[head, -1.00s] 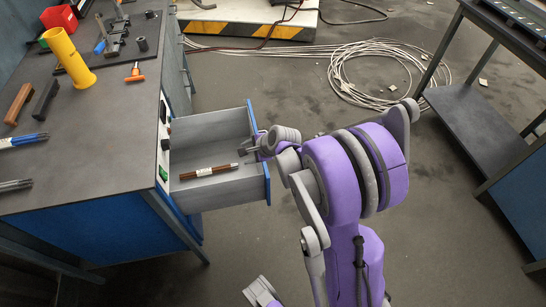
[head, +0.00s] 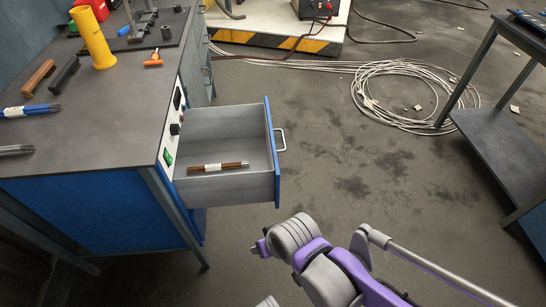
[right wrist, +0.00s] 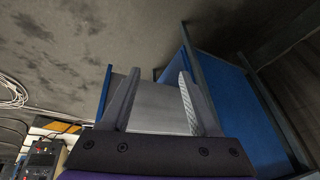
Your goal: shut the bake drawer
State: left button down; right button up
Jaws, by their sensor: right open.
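The bake drawer (head: 232,188) stands pulled out from the right side of the workbench in the head view. It has grey walls, a blue front and a silver handle (head: 281,139). A brown bundle with a pale label (head: 218,168) lies inside. My right gripper (head: 262,247) is below the drawer's near front corner in the picture, apart from the handle. In the right wrist view its two fingers (right wrist: 158,85) are spread and empty, with the drawer's grey side wall (right wrist: 155,116) behind them.
The workbench top (head: 110,130) holds a yellow tube (head: 93,38), a red bin (head: 95,8) and several tools. Coiled cables (head: 415,95) lie on the floor, and a dark rack (head: 500,120) stands at right. The floor right of the drawer is clear.

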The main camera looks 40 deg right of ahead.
aim_at(223, 134)
jog(key=l+z, duration=0.25)
jog(key=l, duration=0.45)
jog(key=l+z, duration=0.3)
jog(key=l, duration=0.4)
jog(key=i+l+u, duration=0.1)
jog(key=i, duration=0.25)
